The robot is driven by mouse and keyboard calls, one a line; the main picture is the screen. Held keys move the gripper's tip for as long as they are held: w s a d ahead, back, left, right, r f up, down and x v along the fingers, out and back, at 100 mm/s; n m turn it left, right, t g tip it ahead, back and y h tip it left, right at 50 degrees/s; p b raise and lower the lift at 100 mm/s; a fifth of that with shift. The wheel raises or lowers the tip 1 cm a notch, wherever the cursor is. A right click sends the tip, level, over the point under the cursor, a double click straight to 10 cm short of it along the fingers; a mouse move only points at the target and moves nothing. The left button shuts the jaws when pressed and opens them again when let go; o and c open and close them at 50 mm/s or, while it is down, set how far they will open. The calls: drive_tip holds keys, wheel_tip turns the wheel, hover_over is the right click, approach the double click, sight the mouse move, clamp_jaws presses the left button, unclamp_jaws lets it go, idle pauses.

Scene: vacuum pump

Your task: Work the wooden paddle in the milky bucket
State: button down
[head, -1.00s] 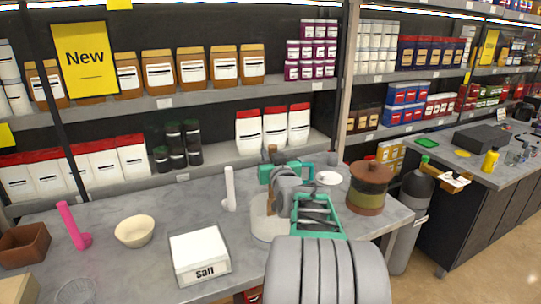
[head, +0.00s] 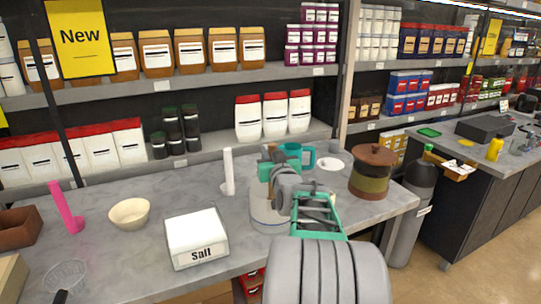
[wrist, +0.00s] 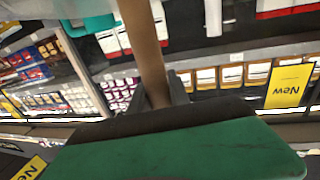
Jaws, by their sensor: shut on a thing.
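The milky bucket (head: 266,218) stands on the grey counter, pale and partly hidden behind my arm. My gripper (head: 272,168) is above the bucket at its rear in the head view. In the wrist view, my gripper (wrist: 150,96) is shut on the wooden paddle (wrist: 146,50), with its tan shaft running between the fingers. A small brown end of the paddle (head: 271,150) shows above the gripper in the head view. The lower part of the paddle and the inside of the bucket are hidden.
A teal mug (head: 297,154) is close behind my gripper. A brown lidded jar (head: 371,175) stands to the right and a white upright tool (head: 228,172) to the left. A salt box (head: 196,240) is in front. Loaded shelves line the back.

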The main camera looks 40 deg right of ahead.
drive_tip(key=b+v, duration=0.2)
drive_tip(key=v, duration=0.1)
drive_tip(key=shift+s+d+b, duration=0.25)
drive_tip(key=shift+s+b, duration=0.05)
idle(0.3)
drive_tip(key=w+d, duration=0.1)
drive_tip(key=d, duration=0.1)
drive_tip(key=w+d+b, duration=0.1)
drive_tip(key=shift+d, duration=0.35)
drive_tip(key=shift+w, duration=0.15)
